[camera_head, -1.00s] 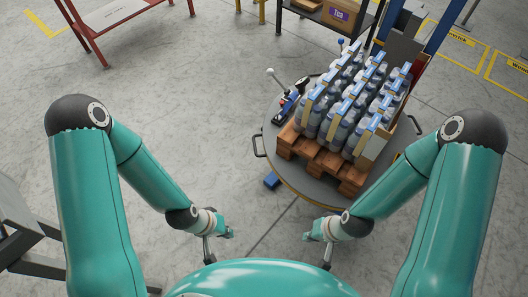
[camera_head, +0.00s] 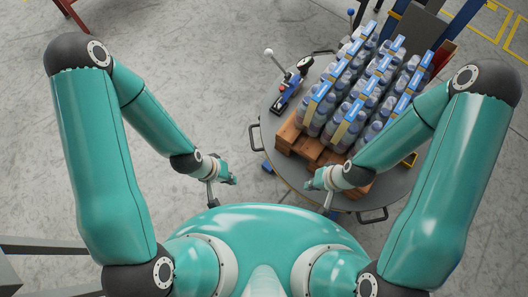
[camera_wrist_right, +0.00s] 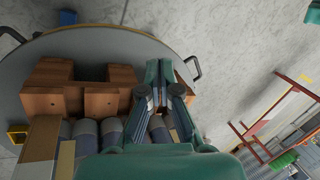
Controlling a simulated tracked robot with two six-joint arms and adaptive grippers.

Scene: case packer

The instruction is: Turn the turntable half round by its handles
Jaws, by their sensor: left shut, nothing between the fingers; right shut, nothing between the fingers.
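The turntable (camera_head: 262,165) is a round grey disc low in front of me, to the right of centre in the head view. One dark handle (camera_head: 255,137) stands out at its left rim and another handle (camera_head: 373,214) at its near rim. A handle (camera_wrist_right: 192,68) also shows beside the rim in the right wrist view. My left gripper (camera_head: 231,180) is shut and empty, left of the disc in the picture and apart from the handles. My right gripper (camera_head: 310,184) is shut and empty, overlapping the near edge of the disc in the picture. Its closed fingers (camera_wrist_right: 161,72) show in the right wrist view.
A wooden pallet (camera_head: 290,137) with several rows of bottles (camera_head: 345,105) stands on the disc. A blue device with a gauge (camera_head: 287,95) sits by its left rim. Blue posts (camera_head: 452,25) rise behind. The floor at left is clear.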

